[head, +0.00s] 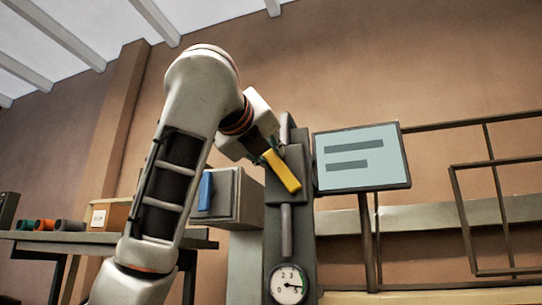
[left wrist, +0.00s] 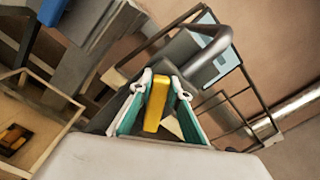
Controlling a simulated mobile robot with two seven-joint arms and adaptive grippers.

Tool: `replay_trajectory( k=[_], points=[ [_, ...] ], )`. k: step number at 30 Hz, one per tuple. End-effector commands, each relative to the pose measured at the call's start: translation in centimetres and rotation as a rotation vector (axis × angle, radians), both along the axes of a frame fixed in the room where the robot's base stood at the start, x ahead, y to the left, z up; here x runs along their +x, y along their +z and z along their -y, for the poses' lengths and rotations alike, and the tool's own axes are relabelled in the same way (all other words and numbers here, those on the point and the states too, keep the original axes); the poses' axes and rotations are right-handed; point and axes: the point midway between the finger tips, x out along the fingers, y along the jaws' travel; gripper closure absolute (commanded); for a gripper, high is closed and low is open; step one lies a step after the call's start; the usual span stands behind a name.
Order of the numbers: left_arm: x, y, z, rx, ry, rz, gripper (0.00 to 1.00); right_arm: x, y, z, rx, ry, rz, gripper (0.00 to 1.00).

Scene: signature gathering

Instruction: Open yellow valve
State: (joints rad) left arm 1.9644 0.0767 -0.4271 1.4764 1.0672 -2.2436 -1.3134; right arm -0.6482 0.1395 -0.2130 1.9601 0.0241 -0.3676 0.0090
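The yellow valve handle (head: 282,171) is a bar on a dark grey upright panel (head: 276,235) in the head view, tilted with its lower end to the right. My left gripper (head: 270,156) is at the handle's upper left end, partly hidden by my own wrist. In the left wrist view the yellow handle (left wrist: 155,105) lies between the two teal-padded fingers of my left gripper (left wrist: 161,84). The fingers stand apart on either side, with gaps visible beside the handle. Contact at the fingertips cannot be made out. My right gripper is in neither view.
A round gauge (head: 288,284) sits low on the panel. A screen on a post (head: 361,158) stands close on the right, with metal railing (head: 487,166) beyond. A grey box with a blue handle (head: 205,191) is on the left, near a table (head: 60,237) with several coloured cylinders.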

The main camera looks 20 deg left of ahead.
Motion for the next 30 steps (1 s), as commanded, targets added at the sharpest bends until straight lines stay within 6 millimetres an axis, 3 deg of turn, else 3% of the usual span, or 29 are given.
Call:
replay_trajectory(
  k=[14, 30],
  points=[
    [0.0, 0.2, 0.2, 0.081, 0.002, 0.002, 1.00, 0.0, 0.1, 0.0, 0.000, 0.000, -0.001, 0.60],
    [-0.1, 0.8, 1.6, 0.457, 0.002, 0.015, 1.00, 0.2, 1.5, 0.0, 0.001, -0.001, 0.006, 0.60]
  ],
)
